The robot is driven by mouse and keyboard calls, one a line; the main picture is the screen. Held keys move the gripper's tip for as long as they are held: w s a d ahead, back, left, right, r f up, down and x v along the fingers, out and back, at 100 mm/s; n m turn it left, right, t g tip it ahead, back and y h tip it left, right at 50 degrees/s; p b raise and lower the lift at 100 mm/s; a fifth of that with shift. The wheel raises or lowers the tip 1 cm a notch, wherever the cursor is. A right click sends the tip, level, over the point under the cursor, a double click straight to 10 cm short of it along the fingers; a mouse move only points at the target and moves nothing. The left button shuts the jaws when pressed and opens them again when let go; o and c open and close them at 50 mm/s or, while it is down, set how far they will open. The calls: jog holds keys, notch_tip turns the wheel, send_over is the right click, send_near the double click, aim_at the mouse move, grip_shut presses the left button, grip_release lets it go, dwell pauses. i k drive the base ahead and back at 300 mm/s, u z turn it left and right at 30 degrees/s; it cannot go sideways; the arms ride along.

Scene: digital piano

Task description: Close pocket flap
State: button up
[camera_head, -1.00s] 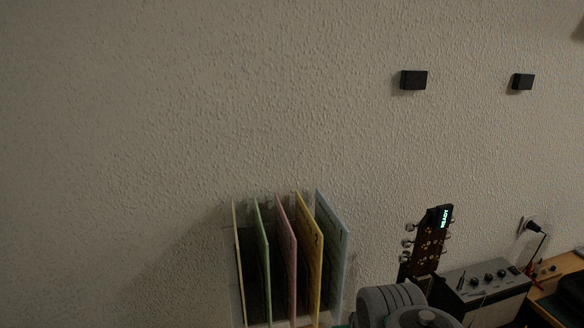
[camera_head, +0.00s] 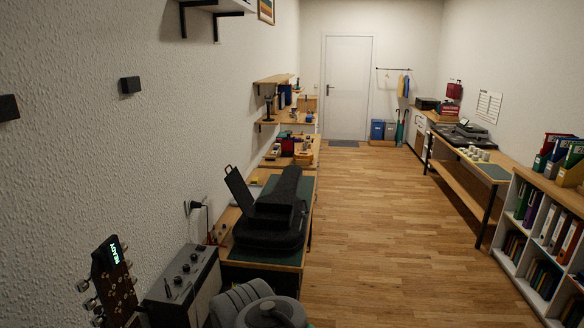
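A black instrument case (camera_head: 274,222) lies on a green-topped bench at the centre left, with its long narrow end pointing away from me. A flat dark flap (camera_head: 238,189) stands raised and tilted at the case's left side; it looks like the pocket flap, and it is open. How it joins the case is too small to tell. My gripper is not in view; only grey rounded parts of what looks like my own arm show at the bottom edge, short of the case.
A guitar headstock (camera_head: 114,280) with a lit tuner and a grey amplifier (camera_head: 183,284) stand at the lower left, before the bench (camera_head: 308,205). Wooden floor (camera_head: 366,215) is clear to the right. A bookshelf (camera_head: 545,235) and long table (camera_head: 455,160) line the right wall.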

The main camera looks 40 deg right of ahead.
aim_at(235, 181)
jog(key=z, duration=1.65)
jog(key=i, duration=2.45)
jog(key=u, duration=3.65)
